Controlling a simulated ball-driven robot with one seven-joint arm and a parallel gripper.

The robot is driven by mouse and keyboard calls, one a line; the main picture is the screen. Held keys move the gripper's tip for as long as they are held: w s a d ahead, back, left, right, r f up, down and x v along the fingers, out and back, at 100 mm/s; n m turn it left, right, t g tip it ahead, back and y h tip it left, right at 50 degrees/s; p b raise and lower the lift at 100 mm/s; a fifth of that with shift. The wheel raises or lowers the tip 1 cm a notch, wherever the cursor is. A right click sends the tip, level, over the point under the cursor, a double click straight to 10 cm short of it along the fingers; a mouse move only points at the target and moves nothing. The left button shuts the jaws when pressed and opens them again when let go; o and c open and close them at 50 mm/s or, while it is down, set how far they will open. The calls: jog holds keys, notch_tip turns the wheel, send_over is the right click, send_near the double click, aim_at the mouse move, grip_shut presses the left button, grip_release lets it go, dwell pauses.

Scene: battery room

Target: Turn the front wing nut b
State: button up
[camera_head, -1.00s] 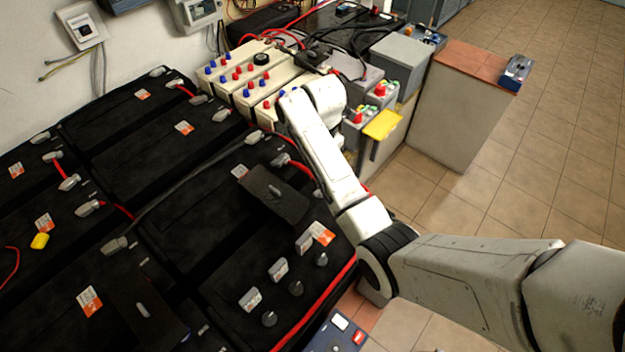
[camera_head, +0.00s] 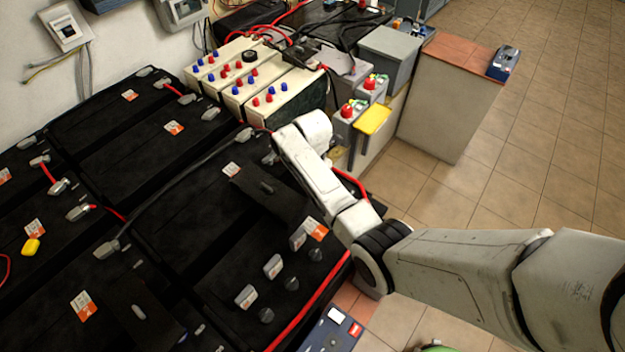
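Three pale grey winged pieces, which look like wing nuts, stand in a row on the front black battery (camera_head: 205,265): a far one (camera_head: 298,241), a middle one (camera_head: 272,266) and a near one (camera_head: 246,297). A dark round knob sits beside each, such as the one (camera_head: 291,283) by the middle piece. No letters are readable, so I cannot tell which is b. My arm reaches in from the right, and its far visible end is above the battery's back right corner. My gripper and its fingers do not show.
A black flap (camera_head: 268,196) lies on the battery behind the row. A red cable (camera_head: 312,301) runs along its right edge. Cream batteries (camera_head: 285,98), a yellow-topped item (camera_head: 373,121) and a brown-topped cabinet (camera_head: 455,62) stand behind. The tiled floor at right is clear.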

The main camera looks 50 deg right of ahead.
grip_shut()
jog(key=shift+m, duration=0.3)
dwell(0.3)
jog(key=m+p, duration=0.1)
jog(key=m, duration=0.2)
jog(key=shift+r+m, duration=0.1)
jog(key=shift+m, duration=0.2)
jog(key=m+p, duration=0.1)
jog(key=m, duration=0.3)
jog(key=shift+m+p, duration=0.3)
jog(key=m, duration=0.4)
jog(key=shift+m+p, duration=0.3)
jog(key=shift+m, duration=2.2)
